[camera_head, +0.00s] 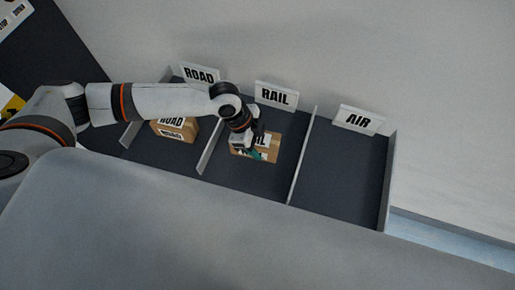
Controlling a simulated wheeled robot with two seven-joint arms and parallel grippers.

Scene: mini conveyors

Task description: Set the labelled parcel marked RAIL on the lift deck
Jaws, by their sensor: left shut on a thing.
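The parcel marked RAIL (265,155) is a brown cardboard box with a white label, in the middle bay under the RAIL sign (276,96). My left gripper (252,153) is over the parcel and shut on it; the gripper partly covers its label. I cannot tell whether the parcel is resting on the bay floor or slightly raised. My right gripper is not in view. I cannot identify the lift deck in this view.
A parcel marked ROAD (176,129) sits in the left bay under the ROAD sign (200,74). The bay under the AIR sign (358,119) is empty. Thin upright dividers (303,155) separate the bays. A yellow and black marking (12,106) shows at the left edge.

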